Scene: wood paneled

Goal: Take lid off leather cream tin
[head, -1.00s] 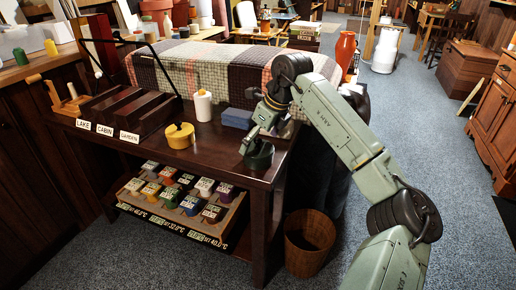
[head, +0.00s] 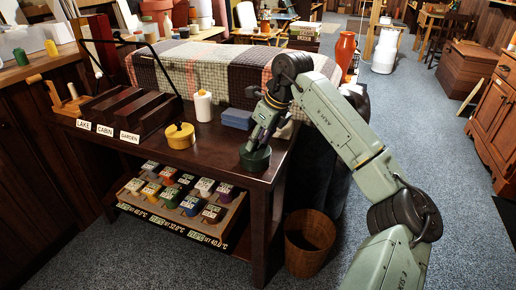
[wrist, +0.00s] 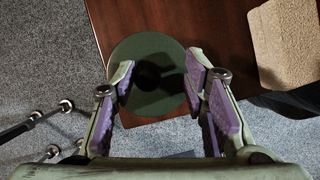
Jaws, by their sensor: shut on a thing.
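A dark green round tin (head: 255,159) stands at the front right corner of the dark wooden table. No label on it is readable. In the wrist view its round green lid (wrist: 148,108) fills the space between my fingers, with a dark spot near its middle. My gripper (head: 257,143) points down at the tin from above. In the wrist view, my gripper (wrist: 160,72) has its purple-padded fingers on either side, shut on the lid. The exact contact is hard to see. I cannot tell whether the lid is apart from the tin.
A yellow lidded tin (head: 180,136), a white bottle (head: 203,106) and a blue-grey block (head: 237,118) stand on the table (head: 218,151) to the left. A wicker basket (head: 306,248) stands on the floor below. The tabletop between the two tins is clear.

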